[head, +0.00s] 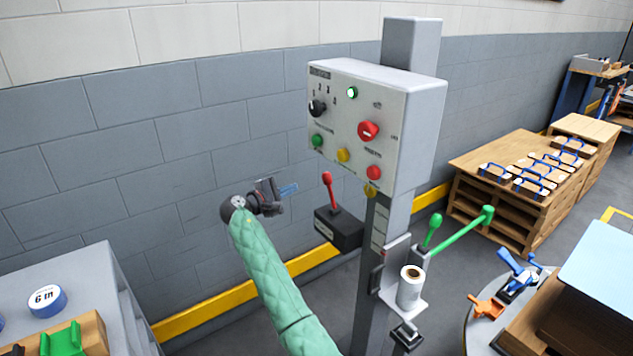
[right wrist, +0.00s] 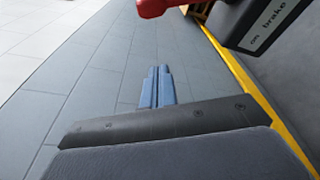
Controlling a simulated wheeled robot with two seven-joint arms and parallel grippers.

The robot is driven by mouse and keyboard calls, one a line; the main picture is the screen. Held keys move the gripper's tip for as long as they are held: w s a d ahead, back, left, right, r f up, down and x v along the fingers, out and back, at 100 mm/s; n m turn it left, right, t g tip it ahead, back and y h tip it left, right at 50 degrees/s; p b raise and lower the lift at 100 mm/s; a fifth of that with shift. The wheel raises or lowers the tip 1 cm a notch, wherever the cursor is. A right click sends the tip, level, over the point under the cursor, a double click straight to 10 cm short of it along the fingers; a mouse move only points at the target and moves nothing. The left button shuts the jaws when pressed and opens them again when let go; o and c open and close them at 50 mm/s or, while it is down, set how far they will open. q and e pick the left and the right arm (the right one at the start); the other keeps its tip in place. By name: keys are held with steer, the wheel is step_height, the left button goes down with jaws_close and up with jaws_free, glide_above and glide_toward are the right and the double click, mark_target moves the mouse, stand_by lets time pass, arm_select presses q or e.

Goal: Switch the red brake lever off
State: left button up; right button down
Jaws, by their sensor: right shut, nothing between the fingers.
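The red brake lever (head: 330,190) stands nearly upright, its knob tilted slightly left, on a dark box (head: 340,231) fixed to the left of the grey post. In the right wrist view the lever's red knob (right wrist: 155,7) shows at the top edge, beside the box with its white "brake" label (right wrist: 268,28). My right gripper (head: 290,189) is to the left of the lever, at about knob height in the picture, and apart from it. Its blue fingers (right wrist: 157,86) are together and empty. My left gripper is not in view.
A control box (head: 375,120) with knobs and buttons hangs above the lever. A block wall (head: 150,150) with a yellow strip is behind. Space left of the lever is free.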

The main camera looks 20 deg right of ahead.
mark_target(331, 193)
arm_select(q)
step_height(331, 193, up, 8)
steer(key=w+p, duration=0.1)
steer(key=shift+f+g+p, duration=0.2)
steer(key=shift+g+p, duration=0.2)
arm_select(e)
steer(key=w+d, duration=0.1)
steer(key=d, duration=0.8)
steer(key=shift+w+d+r, duration=0.15)
steer(key=shift+w+r, duration=0.05)
steer(key=shift+r, duration=0.25)
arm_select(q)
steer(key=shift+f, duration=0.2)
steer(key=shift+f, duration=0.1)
